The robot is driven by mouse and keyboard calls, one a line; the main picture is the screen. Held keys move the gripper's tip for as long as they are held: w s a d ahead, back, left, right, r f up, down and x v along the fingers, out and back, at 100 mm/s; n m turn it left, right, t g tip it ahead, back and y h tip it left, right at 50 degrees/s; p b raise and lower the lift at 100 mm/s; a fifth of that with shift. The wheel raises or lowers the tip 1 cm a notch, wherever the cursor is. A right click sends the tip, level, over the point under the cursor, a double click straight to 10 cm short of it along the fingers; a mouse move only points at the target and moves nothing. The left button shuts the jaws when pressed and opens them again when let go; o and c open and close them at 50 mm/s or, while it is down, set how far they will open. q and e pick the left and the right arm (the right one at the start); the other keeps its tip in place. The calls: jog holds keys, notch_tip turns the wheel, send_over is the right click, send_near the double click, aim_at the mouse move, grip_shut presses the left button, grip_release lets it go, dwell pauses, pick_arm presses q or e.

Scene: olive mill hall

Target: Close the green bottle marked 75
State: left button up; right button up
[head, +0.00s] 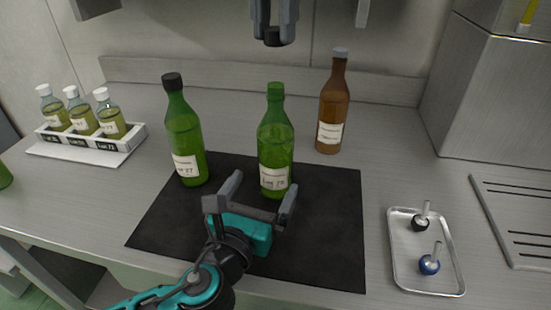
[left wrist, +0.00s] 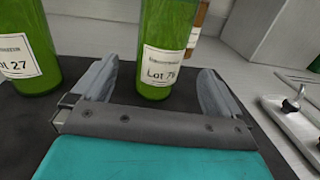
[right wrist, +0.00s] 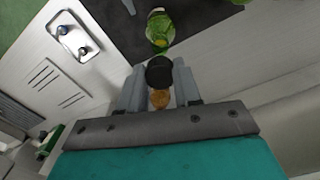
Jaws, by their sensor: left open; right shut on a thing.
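The green bottle (head: 275,150) stands upright and uncapped on the black mat (head: 325,230). Its label reads Lot 7 and a second digit that is hard to read; it also shows in the left wrist view (left wrist: 165,30). My left gripper (head: 260,190) is open low in front of it, fingers on either side, with gaps visible in the left wrist view. My right gripper (head: 273,30) is shut on a black cap (right wrist: 160,72), above and behind the bottle. In the right wrist view an amber round piece (right wrist: 158,98) shows beside the cap. The open bottle neck (right wrist: 160,28) is apart from the cap.
A capped green bottle (head: 183,135) marked 27 stands left on the mat. A brown bottle (head: 333,105) stands behind right. A metal tray (head: 427,278) holds two small stoppers at right. A white rack (head: 90,140) with small bottles is at left.

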aim_at(275, 173)
pick_arm(q)
notch_tip(275, 173, down, 2)
jog(key=shift+f, duration=0.1)
jog(key=x, duration=0.7)
jog(key=shift+w+d, duration=0.1)
jog(key=shift+w, duration=0.15)
jog(key=shift+c, duration=0.4)
jog(key=c, duration=1.4)
pick_arm(e)
jog(key=shift+f, duration=2.5)
jog(key=shift+f, duration=0.9)
jog(key=shift+f, duration=0.55)
